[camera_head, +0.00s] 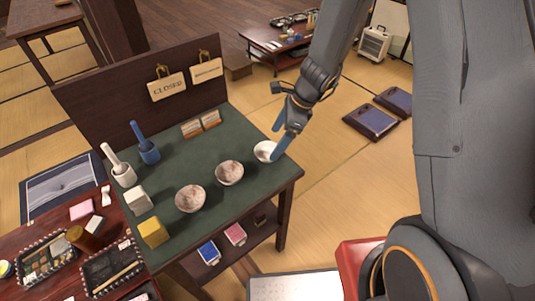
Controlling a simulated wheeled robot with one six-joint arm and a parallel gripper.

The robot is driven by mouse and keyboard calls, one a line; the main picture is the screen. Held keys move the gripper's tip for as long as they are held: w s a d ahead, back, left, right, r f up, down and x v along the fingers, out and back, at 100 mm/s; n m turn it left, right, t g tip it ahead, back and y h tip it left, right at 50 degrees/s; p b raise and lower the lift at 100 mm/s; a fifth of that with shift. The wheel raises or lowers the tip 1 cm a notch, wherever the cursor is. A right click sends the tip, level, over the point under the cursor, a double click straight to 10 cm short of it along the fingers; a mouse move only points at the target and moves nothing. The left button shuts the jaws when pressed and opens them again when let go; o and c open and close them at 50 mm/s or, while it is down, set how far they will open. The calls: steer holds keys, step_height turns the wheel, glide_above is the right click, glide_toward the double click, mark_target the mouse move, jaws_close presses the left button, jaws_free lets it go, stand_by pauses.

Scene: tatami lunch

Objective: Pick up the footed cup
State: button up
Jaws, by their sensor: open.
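A small white cup (264,151) stands near the right back edge of the dark green table top (213,148). It looks like the footed cup, though its foot cannot be made out from this angle. My gripper (277,143) has blue fingers and is open. It is right at the cup, with one finger reaching down at the cup's right side and partly in front of it. Whether the finger touches the cup cannot be told. The cup stands on the table and is not gripped.
Two speckled bowls (229,172) (190,198) stand left of the cup. A white mortar (123,175), a blue mortar (149,153), a white block (137,200) and a yellow block (153,232) are farther left. A dark board (140,90) with signs rises behind the table.

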mark_target(265, 155)
steer(key=shift+w+p+x, duration=0.15)
steer(key=shift+p+x, duration=0.35)
steer(key=shift+x, duration=1.45)
steer(key=shift+w+p+x, duration=0.15)
steer(key=shift+p+x, duration=0.35)
steer(key=shift+x, duration=1.4)
steer(key=c, duration=1.1)
